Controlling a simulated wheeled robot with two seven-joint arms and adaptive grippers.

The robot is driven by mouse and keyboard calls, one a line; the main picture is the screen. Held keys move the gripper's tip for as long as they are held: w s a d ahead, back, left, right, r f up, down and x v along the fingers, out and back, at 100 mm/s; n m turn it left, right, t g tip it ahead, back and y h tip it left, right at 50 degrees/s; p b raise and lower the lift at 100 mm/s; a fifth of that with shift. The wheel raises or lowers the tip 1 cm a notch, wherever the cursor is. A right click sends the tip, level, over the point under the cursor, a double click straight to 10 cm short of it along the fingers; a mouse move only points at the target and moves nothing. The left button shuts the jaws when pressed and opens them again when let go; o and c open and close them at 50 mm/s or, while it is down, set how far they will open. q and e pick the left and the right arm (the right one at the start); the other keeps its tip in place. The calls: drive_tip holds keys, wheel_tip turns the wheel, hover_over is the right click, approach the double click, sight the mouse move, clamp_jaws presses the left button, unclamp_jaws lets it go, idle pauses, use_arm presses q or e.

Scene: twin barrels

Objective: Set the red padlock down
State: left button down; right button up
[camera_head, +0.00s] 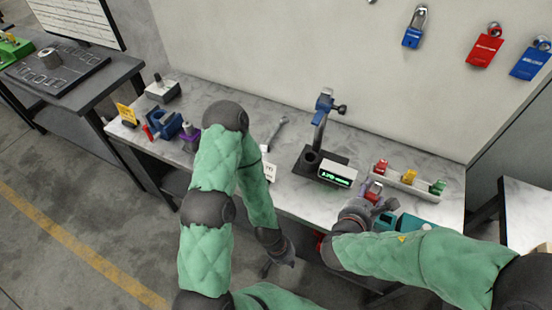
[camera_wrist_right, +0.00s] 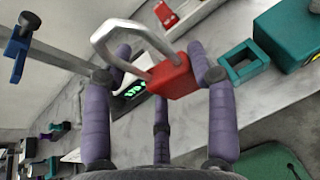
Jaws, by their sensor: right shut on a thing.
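The red padlock (camera_wrist_right: 172,77) is held between the purple fingers of my right gripper (camera_wrist_right: 160,85) in the wrist view. Its steel shackle points up and to the left. In the head view the red padlock (camera_head: 372,195) is small and partly hidden by my right gripper (camera_head: 373,199), over the front right of the marble-topped bench (camera_head: 300,202). Whether the padlock touches the bench is unclear. My left gripper (camera_head: 281,254) hangs low in front of the bench's front edge, apart from the padlock; its fingers are too small and dark to read.
A pale tray (camera_head: 411,186) with red, yellow and green padlocks stands behind my right gripper. A scale with a green display (camera_head: 338,174) and a blue-topped stand (camera_head: 320,130) are left. A teal block (camera_wrist_right: 290,35) and square teal frame (camera_wrist_right: 243,62) lie right. Tags hang on the wall.

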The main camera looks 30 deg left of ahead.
drive_tip(key=s+a+n+y+b, duration=0.1)
drive_tip(key=s+a+y+b, duration=0.1)
drive_tip(key=s+a, duration=0.8)
drive_tip(key=shift+n, duration=0.3)
drive_tip(key=w+d+f+b, duration=0.1)
drive_tip(key=w+d+f, duration=0.1)
drive_tip(key=w+f, duration=0.1)
drive_tip(key=w+d+f+b, duration=0.2)
drive_tip(key=w+f, duration=0.1)
drive_tip(key=w, duration=0.1)
drive_tip(key=w+d+f+b, duration=0.2)
drive_tip(key=w+f, duration=0.1)
drive_tip(key=shift+w+f, duration=0.1)
drive_tip(key=shift+w, duration=0.2)
drive_tip(key=shift+w+f+b, duration=0.15)
drive_tip(key=shift+f+b, duration=0.05)
drive_tip(key=shift+b, duration=0.1)
wheel_tip(320, 180, down, 3)
drive_tip(key=shift+d+f+b, duration=0.1)
drive_tip(key=shift+f+b, duration=0.05)
drive_tip(key=shift+b, duration=0.7)
